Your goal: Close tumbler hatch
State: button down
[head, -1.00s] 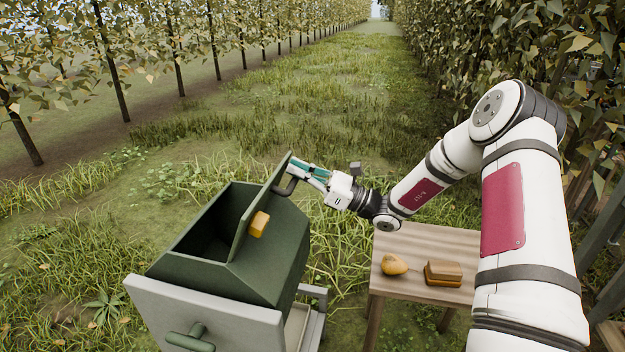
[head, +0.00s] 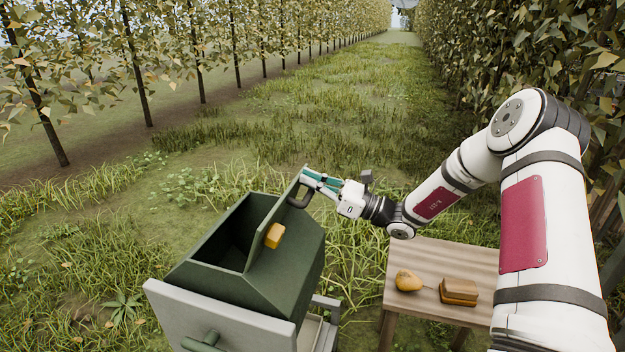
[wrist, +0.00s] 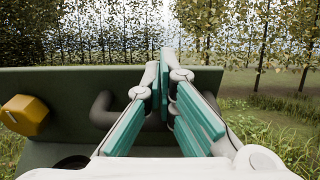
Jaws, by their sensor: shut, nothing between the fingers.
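The green tumbler (head: 290,272) stands on a grey frame with its top opening showing a dark inside. Its hatch (head: 268,232) is swung up and stands steeply at the right side of the opening, with a yellow knob (head: 275,236) on it. A dark curved handle (head: 297,197) sits near the hatch's upper edge. My gripper (head: 308,177) is at the top of the hatch by this handle. In the wrist view the fingers (wrist: 163,85) are shut with their tips together, in front of the hatch and handle (wrist: 104,112). Whether they touch the handle is unclear.
The grey frame (head: 225,318) has a green knob (head: 203,342) in front. Grass lies open behind, between tree rows.

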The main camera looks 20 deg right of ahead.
jog(key=w+a+r+g+h+p, duration=0.1)
jog(key=p, duration=0.1)
jog(key=w+a+r+g+h+p, duration=0.1)
jog(key=a+h+p, duration=0.1)
jog(key=p, duration=0.1)
jog(key=w+a+h+p, duration=0.1)
jog(key=a+p, duration=0.1)
jog(key=shift+r+g+p, duration=0.4)
jog(key=w+a+g+h+p, duration=0.2)
jog(key=w+a+h+p, duration=0.1)
jog(key=a+h, duration=0.15)
jog(key=g+h+b, duration=0.3)
jog(key=g+h, duration=0.2)
jog(key=h, duration=0.1)
send_near(237, 204)
notch_tip(237, 204, down, 2)
jog(key=shift+g+h, duration=0.3)
jog(key=shift+h, duration=0.25)
jog(key=shift+w+a+f+b, duration=0.25)
jog(key=shift+a+f+b, duration=0.15)
jog(key=shift+f+b, duration=0.35)
jog(key=shift+w+a+f+b, duration=0.25)
jog(key=shift+a+f+b, duration=0.1)
jog(key=shift+f+b, duration=0.4)
jog(key=shift+w+a+f+b, duration=0.25)
jog(key=shift+a+f+b, duration=0.15)
jog(key=shift+f+b, duration=0.35)
